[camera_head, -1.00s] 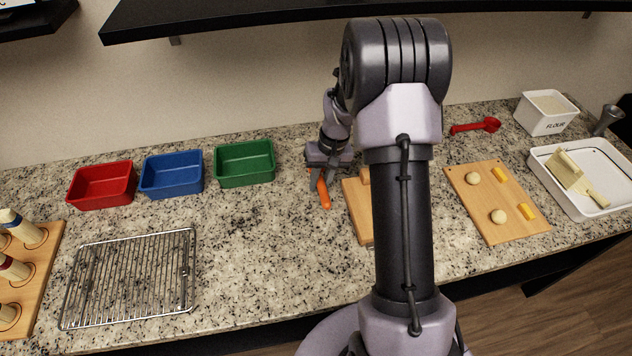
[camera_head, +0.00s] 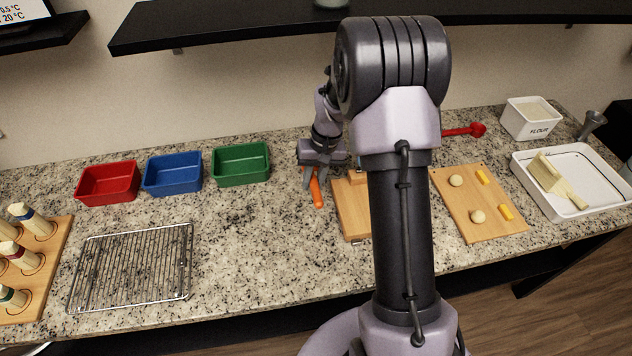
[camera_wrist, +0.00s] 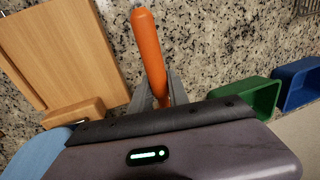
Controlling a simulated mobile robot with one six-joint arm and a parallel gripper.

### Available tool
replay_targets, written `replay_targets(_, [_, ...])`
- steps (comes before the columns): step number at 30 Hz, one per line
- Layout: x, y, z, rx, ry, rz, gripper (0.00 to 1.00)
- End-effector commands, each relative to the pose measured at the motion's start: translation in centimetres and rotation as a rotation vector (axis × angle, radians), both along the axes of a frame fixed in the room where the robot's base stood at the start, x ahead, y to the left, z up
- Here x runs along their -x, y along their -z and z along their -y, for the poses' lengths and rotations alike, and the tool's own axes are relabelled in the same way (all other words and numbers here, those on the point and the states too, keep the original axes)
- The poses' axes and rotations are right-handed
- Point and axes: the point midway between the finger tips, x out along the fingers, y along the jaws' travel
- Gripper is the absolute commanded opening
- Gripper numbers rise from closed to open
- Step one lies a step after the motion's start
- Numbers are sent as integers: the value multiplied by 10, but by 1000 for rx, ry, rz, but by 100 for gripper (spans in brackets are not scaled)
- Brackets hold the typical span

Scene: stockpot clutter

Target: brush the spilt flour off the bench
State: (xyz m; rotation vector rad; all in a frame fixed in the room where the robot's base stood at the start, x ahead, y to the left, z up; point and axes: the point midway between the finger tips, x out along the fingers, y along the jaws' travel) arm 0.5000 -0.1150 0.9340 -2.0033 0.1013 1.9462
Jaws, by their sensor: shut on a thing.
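My gripper (camera_head: 314,182) is low over the middle of the bench, shut on an orange handle-like thing (camera_head: 317,192). In the wrist view the orange thing (camera_wrist: 148,50) sticks out between my fingers (camera_wrist: 160,90); I cannot tell what it belongs to. A brush (camera_head: 549,174) with a pale, broad head and handle lies in the white tray (camera_head: 524,172) at the right. The speckled stone bench (camera_head: 240,225) shows no flour that I can make out, and my arm hides part of it.
Red (camera_head: 107,184), blue (camera_head: 172,174) and green (camera_head: 240,164) bins stand left of my gripper. A wire rack (camera_head: 132,270) lies in front. A board (camera_head: 350,215) is partly behind my arm. A dough board (camera_head: 455,205), red scoop (camera_head: 470,131) and flour box (camera_head: 530,120) are at right.

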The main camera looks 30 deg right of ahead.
Motion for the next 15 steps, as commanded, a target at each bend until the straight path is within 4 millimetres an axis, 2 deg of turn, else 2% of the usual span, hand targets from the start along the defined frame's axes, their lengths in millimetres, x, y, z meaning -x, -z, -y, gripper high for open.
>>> replay_targets(1, [-1,-8,-1,0,-1,1,0])
replay_targets(6, [-2,-21,-5,1,0,1,0])
replay_targets(15, [-2,-22,-6,1,0,0,0])
